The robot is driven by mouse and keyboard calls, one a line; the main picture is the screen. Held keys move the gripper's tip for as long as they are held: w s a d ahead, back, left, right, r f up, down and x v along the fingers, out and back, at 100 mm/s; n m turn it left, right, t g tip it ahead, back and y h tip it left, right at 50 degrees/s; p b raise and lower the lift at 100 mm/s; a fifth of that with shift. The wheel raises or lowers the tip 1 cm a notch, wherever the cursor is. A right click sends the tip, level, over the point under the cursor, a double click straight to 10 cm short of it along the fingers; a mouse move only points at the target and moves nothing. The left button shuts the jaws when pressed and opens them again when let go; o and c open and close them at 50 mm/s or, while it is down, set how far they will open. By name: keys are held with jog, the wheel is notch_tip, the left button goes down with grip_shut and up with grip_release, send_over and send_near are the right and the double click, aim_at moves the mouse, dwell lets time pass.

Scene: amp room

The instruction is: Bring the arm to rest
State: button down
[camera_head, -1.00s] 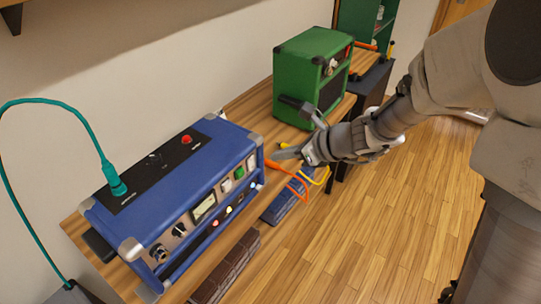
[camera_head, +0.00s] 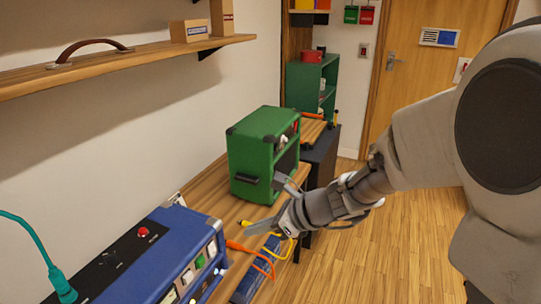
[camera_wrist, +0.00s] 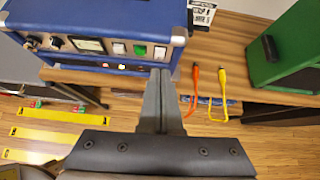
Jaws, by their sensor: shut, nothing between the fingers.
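My arm reaches in from the right in the head view, with my gripper (camera_head: 256,228) in front of the bench, near the right end of the blue amp (camera_head: 170,255). In the wrist view my gripper (camera_wrist: 160,75) has its two fingers together with nothing between them. The fingertips overlap the lower front edge of the blue amp (camera_wrist: 110,20) there; I cannot tell whether they touch it.
A green amp (camera_head: 262,155) stands on the wooden bench (camera_head: 212,190). Orange (camera_wrist: 195,75) and yellow (camera_wrist: 222,75) cables hang over the bench edge. A wooden shelf (camera_head: 120,62) is on the wall. Open floor (camera_head: 360,255) lies to the right.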

jog(key=s+d+r+n+t+h+p, duration=0.1)
jog(key=s+d+r+n+h+p, duration=0.1)
jog(key=s+d+r+n+h, duration=0.2)
jog(key=s+d+r+n+h+p, duration=0.3)
jog(key=s+d+r+n+h, duration=0.2)
jog(key=s+d+r+n, duration=0.4)
jog(key=shift+s+d+r+n+t, duration=0.4)
jog(key=shift+s+d+n, duration=2.35)
jog(key=shift+n, duration=1.95)
